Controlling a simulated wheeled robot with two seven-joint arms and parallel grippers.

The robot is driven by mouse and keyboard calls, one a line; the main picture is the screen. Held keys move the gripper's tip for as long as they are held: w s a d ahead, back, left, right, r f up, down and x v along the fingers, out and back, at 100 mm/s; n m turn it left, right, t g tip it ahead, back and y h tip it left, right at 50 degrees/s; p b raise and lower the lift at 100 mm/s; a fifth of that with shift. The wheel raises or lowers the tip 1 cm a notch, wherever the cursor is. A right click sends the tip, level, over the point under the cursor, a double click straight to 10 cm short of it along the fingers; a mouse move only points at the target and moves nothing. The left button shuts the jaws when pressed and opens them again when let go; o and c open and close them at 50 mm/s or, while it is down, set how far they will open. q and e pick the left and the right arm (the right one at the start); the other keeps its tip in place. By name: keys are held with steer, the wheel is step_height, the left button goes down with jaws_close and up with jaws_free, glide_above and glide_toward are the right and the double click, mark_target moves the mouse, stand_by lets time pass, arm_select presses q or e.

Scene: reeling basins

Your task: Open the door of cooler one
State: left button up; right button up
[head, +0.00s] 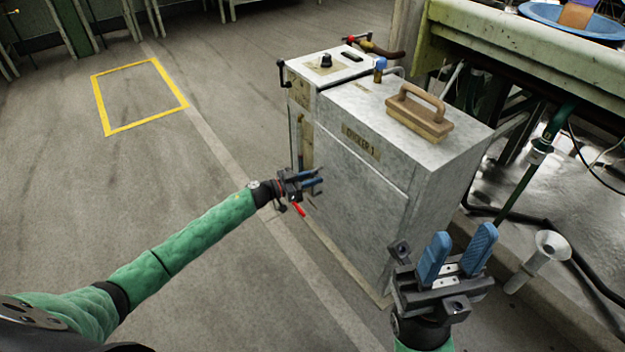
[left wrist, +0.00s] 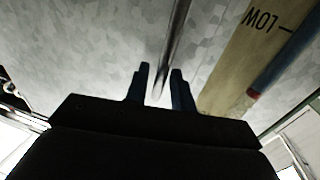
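Cooler one (head: 362,185) is a grey metal cabinet labelled COOLER 1, standing in the middle right of the head view. Its front door looks closed. My left gripper (head: 318,183) is at the left part of the cooler's front, with its blue fingers pointing at it. In the left wrist view the fingers (left wrist: 160,85) are apart, and a slim metal bar (left wrist: 178,40) runs between them. I cannot tell whether they touch the bar. My right gripper (head: 463,236) is open and empty, in front of the cooler's right side.
A wooden-handled block (head: 420,115) and a small blue-topped item (head: 380,68) are on the cooler's top. A control box (head: 325,65) adjoins its left. A green bench (head: 520,45) stands at right. A gauge strip marked LOW (left wrist: 245,60) is beside the bar. Floor at left is clear.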

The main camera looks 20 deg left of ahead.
arm_select(q)
steer(key=shift+d, duration=0.1)
jaws_close()
